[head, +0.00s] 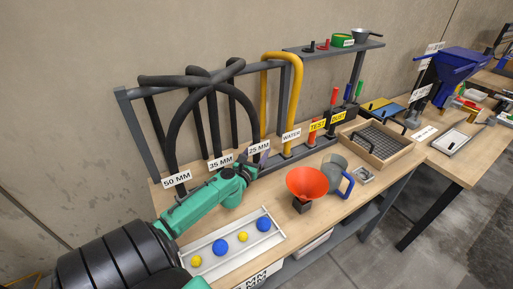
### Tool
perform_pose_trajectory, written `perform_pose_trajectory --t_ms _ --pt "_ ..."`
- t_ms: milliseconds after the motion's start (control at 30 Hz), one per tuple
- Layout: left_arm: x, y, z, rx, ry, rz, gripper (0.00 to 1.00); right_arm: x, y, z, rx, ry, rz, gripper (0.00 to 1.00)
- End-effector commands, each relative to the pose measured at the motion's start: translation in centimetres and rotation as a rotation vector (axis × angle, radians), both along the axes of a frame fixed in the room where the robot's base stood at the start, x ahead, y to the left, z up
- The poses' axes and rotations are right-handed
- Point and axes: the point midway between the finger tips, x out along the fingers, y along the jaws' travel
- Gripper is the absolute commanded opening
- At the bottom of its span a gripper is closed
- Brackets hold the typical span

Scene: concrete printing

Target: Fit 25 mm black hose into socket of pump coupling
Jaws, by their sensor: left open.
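Several black hoses stand in a grey rack at the back left, arching and crossing at the top. A black hose end (252,118) comes down behind the label "25 MM" (259,147); which arch it belongs to is hard to follow. My left gripper (263,158) is at the rack's foot, just below and right of that label. It is open, its fingers small and partly hidden by my green wrist; I see no hose between them. A blue machine with a hopper (460,63) stands at the far right. I cannot make out the pump coupling or its socket. My right gripper is out of view.
A white tray (212,265) with blue and yellow balls lies in front of my left arm. An orange funnel (307,182), a grey jug (335,170) and a sieve box (401,151) stand to the right. A yellow hose (299,85) stands beside the black ones.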

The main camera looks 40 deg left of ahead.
Motion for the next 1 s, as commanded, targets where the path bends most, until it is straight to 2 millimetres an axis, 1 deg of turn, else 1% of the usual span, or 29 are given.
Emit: perform_pose_trajectory --t_ms 33,100,300,367,400,467,500,867,1000 --pt "0.7 0.3 0.0 0.001 -0.002 0.001 0.68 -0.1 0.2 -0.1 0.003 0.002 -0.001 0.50" --pt "1.2 0.5 0.1 0.000 -0.001 0.001 0.68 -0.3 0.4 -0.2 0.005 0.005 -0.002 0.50" --pt "1.2 0.5 0.0 0.001 0.000 0.000 0.68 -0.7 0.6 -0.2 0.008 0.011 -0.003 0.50" --pt "1.2 0.5 0.0 0.001 0.000 0.000 0.45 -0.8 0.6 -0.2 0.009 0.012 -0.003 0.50" --pt "1.2 0.5 0.0 0.001 0.000 0.000 0.30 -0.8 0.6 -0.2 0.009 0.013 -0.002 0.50" --pt "1.2 0.5 0.0 0.001 0.000 0.000 0.07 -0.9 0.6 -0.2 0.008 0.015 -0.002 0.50" --pt "1.2 0.5 0.0 0.001 0.000 0.000 0.00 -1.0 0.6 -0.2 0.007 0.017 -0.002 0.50" --pt "1.2 0.5 0.3 0.002 -0.002 0.000 0.00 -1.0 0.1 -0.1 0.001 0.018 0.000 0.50" --pt "1.2 0.5 1.6 0.003 -0.002 -0.001 0.00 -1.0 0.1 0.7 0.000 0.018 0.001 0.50"
